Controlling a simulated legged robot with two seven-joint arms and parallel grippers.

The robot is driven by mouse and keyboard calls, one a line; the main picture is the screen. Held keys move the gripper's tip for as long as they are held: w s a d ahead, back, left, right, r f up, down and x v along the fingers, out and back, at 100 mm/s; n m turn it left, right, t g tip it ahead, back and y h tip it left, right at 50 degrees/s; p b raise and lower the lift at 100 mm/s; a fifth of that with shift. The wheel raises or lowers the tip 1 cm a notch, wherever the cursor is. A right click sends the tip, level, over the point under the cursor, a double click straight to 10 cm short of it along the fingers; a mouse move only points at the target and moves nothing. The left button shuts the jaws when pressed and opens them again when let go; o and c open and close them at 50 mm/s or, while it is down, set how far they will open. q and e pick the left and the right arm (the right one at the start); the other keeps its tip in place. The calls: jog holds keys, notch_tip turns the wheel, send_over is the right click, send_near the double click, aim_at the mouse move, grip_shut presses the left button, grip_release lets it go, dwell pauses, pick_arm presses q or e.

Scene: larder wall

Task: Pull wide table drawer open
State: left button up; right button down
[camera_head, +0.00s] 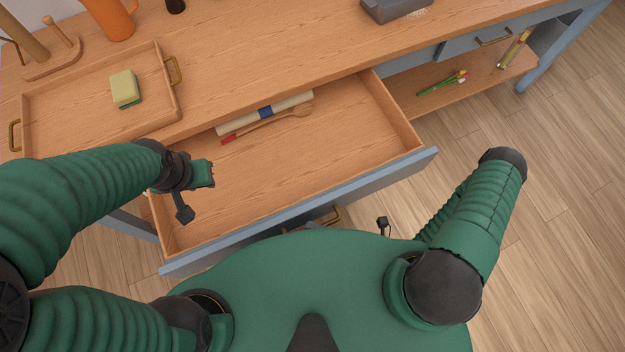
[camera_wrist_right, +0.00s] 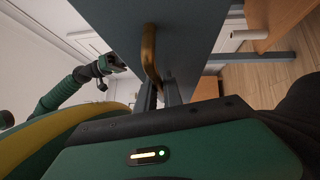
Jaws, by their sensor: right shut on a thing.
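The wide table drawer (camera_head: 300,180) is pulled well out of the wooden table, its blue-grey front (camera_head: 390,178) standing away from the tabletop edge. A curved brass handle (camera_wrist_right: 150,55) is on that front, and a bit of it shows in the head view (camera_head: 334,215). My right gripper (camera_wrist_right: 160,88) is shut on the handle; in the head view it is mostly hidden by my body and the drawer front. My left gripper (camera_head: 208,173) appears over the left part of the drawer, holding nothing that I can see. Its jaws are too unclear to read.
A rolled item with a blue band (camera_head: 265,112) and a wooden spoon (camera_head: 268,123) lie at the drawer's back. A tray (camera_head: 60,88) with a sponge (camera_head: 125,88) stands on the tabletop. A smaller drawer (camera_head: 480,42) is at right. Wooden floor (camera_head: 560,200) is clear at right.

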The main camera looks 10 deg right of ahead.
jog(key=shift+s+d+f, duration=0.1)
jog(key=shift+s+f, duration=0.05)
jog(key=shift+f, duration=0.1)
jog(key=c, duration=1.5)
grip_release()
jog(key=shift+w+r, duration=0.1)
jog(key=shift+w, duration=0.1)
jog(key=b+v, duration=0.2)
jog(key=v, duration=1.4)
jog(key=shift+s+d, duration=0.25)
jog(key=shift+d, duration=0.1)
